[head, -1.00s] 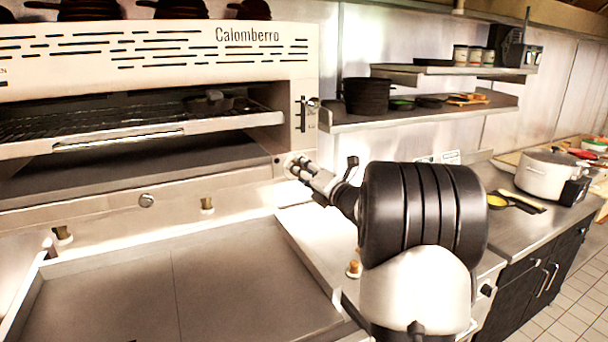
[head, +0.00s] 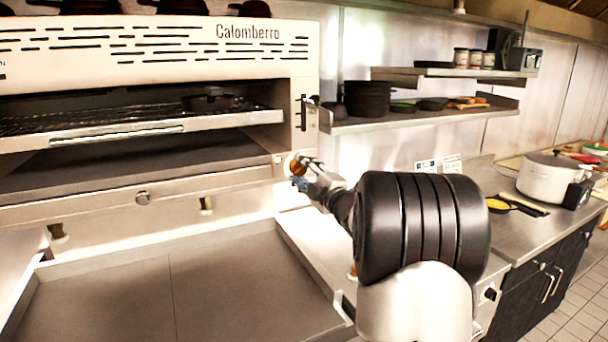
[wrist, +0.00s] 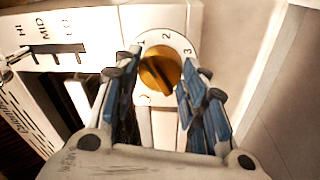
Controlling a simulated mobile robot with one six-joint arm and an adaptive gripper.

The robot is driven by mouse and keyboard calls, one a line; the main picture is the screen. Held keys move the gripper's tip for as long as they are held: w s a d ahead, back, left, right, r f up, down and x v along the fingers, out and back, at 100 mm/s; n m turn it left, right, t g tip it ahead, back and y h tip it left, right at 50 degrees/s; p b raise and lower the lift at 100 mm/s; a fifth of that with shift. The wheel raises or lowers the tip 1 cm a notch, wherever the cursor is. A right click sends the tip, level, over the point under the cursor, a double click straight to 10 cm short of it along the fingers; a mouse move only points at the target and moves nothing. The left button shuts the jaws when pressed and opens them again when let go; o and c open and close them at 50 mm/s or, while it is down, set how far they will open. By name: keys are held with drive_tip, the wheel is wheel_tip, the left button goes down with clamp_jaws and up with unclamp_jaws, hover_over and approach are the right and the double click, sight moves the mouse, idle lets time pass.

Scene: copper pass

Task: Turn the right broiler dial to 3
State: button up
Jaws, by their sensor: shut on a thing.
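The right broiler dial (head: 296,167) is a round brass-coloured knob on the right end of the broiler front. In the wrist view the dial (wrist: 158,70) has a dark raised grip bar and sits on a white plate marked 1, 2 and 3. The bar slants from upper left to lower right; I cannot tell which number it is set to. My gripper (wrist: 163,62) is shut on the dial, with blue-padded fingers on its left and right sides. In the head view my gripper (head: 306,172) reaches the dial from the right.
The broiler (head: 150,60) has a sliding lever (head: 303,113) above the dial. A flat griddle (head: 200,285) lies below. Wall shelves (head: 420,115) with a dark pot stand at right, and a counter holds a white pot (head: 545,178).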

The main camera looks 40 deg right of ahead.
drive_tip(key=m+h, duration=0.1)
drive_tip(key=m, duration=0.4)
drive_tip(key=shift+a, duration=0.1)
drive_tip(key=m+p, duration=0.1)
drive_tip(key=m, duration=0.4)
drive_tip(key=shift+h, duration=0.3)
drive_tip(key=m+g+p, duration=0.1)
drive_tip(key=m, duration=0.4)
drive_tip(key=shift+a+r+h, duration=0.1)
drive_tip(key=shift+h, duration=0.3)
drive_tip(key=shift+m+h+p, duration=0.3)
drive_tip(key=shift+m+p, duration=0.8)
drive_tip(key=shift+m, duration=1.4)
drive_tip(key=shift+g, duration=0.3)
drive_tip(key=o, duration=1.1)
